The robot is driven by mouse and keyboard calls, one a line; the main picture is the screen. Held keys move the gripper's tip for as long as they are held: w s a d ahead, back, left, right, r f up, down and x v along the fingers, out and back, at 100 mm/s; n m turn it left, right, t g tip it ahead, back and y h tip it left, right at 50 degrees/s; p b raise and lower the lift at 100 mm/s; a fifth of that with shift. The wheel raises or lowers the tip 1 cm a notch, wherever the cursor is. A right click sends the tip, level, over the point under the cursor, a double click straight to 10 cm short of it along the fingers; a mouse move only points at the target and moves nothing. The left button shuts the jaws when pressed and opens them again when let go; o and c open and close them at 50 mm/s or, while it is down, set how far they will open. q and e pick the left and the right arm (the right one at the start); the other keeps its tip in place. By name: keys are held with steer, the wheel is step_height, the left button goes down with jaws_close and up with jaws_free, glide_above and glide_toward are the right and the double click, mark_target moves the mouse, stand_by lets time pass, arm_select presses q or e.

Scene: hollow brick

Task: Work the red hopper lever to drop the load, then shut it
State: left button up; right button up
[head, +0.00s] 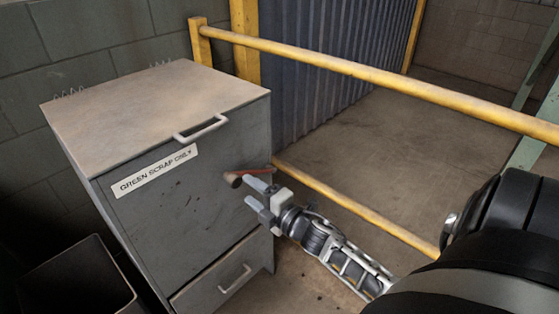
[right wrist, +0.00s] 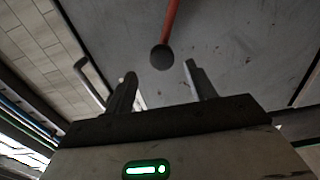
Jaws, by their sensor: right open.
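The grey hopper cabinet (head: 190,215) has a "GREEN SCRAP ONLY" label on its front. The red lever (head: 257,171) is near the right side of that front, lying almost level, with a brown round end (head: 233,180) at its left. My right gripper (head: 249,193) is open and empty just below and right of that round end. In the right wrist view, the red lever (right wrist: 172,20) comes down to the dark round end (right wrist: 162,57), which appears between and beyond the open fingers (right wrist: 160,85). I cannot tell any contact. My left gripper is not in view.
Yellow rails (head: 370,75) run behind and right of the cabinet. The cabinet has a lid handle (head: 201,129) and a lower door handle (head: 235,278). A dark open bin (head: 75,280) stands at lower left. Bare floor (head: 400,145) lies beyond the rails.

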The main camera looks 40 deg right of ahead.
steer(key=s, duration=1)
steer(key=shift+d, duration=0.4)
steer(key=s+a+f+m+g+y, duration=0.1)
steer(key=s+a+f+m+g, duration=0.2)
steer(key=a+m, duration=0.5)
steer(key=s+a+f+m+g+y, duration=0.1)
steer(key=s+a+f+m+g, duration=0.3)
steer(key=a+m, duration=0.4)
steer(key=s+a, duration=0.1)
steer(key=a, duration=0.3)
steer(key=shift+a+m, duration=0.15)
steer(key=shift+m, duration=0.15)
